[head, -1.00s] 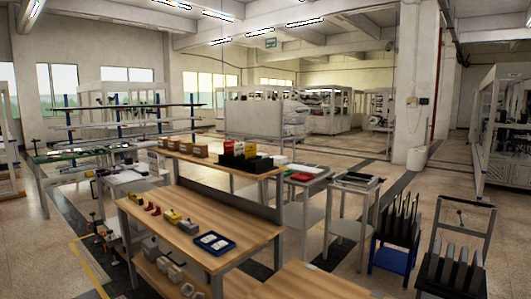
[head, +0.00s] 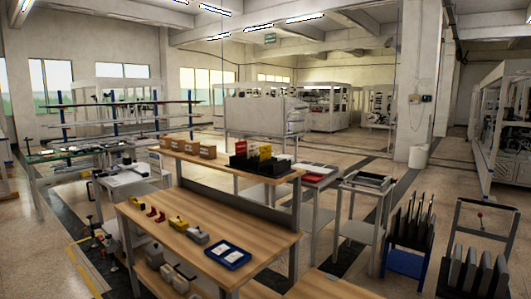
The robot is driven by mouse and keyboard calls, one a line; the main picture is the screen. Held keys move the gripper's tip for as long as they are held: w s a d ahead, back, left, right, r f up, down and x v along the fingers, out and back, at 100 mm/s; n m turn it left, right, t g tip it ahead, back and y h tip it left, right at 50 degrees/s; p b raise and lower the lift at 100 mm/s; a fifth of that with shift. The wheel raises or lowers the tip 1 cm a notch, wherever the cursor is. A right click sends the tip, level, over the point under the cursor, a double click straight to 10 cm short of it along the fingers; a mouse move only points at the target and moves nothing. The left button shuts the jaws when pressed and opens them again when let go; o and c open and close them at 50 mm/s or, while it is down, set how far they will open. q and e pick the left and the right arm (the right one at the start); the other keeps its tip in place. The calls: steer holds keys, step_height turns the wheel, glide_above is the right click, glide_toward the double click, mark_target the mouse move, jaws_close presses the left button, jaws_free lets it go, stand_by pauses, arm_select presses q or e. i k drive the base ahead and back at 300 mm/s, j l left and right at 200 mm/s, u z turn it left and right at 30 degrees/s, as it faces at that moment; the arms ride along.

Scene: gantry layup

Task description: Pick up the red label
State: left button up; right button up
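Neither of my grippers is in view.
The wooden workbench (head: 200,225) carries a blue tray (head: 229,255) with white cards and some yellow and grey blocks. Brown boxes (head: 190,147) line its shelf. Carts (head: 368,183) and black racks (head: 408,225) stand at the right. Open floor lies beyond the bench.

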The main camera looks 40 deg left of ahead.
mark_target(241, 147)
steer(key=j+z, duration=0.45)
steer(key=j, duration=1.4)
steer(key=k+j+z, duration=0.15)
steer(key=j, duration=1.35)
steer(key=k+z, duration=0.05)
